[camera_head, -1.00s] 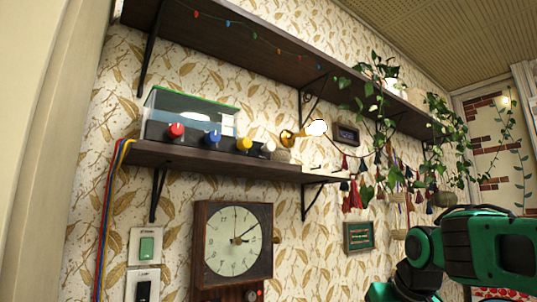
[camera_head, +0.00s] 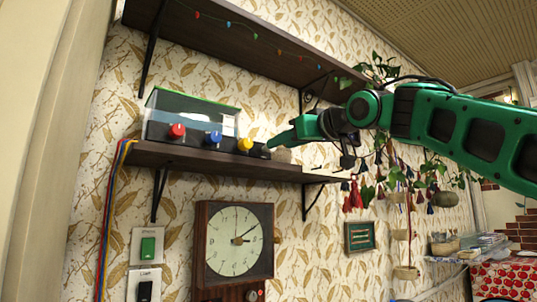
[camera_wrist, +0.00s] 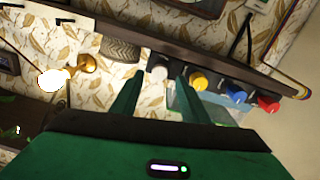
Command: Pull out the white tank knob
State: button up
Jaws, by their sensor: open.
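The white knob (camera_wrist: 159,73) is on the front of the tank, at the end of the row of knobs, in the wrist view. In the head view it is hidden behind my gripper (camera_head: 272,145). The clear tank (camera_head: 190,113) stands on the lower shelf, with red (camera_head: 177,131), blue (camera_head: 212,138) and yellow (camera_head: 245,145) knobs showing. My gripper is open; in the wrist view its fingertips (camera_wrist: 158,80) lie on either side of the white knob. I cannot tell how deep they reach around it or whether they touch it.
The yellow knob (camera_wrist: 198,81) is close beside one finger. A woven pot (camera_wrist: 120,48) and a lit brass lamp (camera_wrist: 54,79) are on the other side. The dark lower shelf (camera_head: 220,162) runs below the tank and the upper shelf (camera_head: 225,40) above. A clock (camera_head: 234,240) hangs below.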

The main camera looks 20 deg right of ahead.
jog(key=x, duration=0.6)
jog(key=shift+w+f, duration=0.1)
jog(key=shift+w, duration=0.15)
jog(key=shift+a, duration=0.1)
grip_shut()
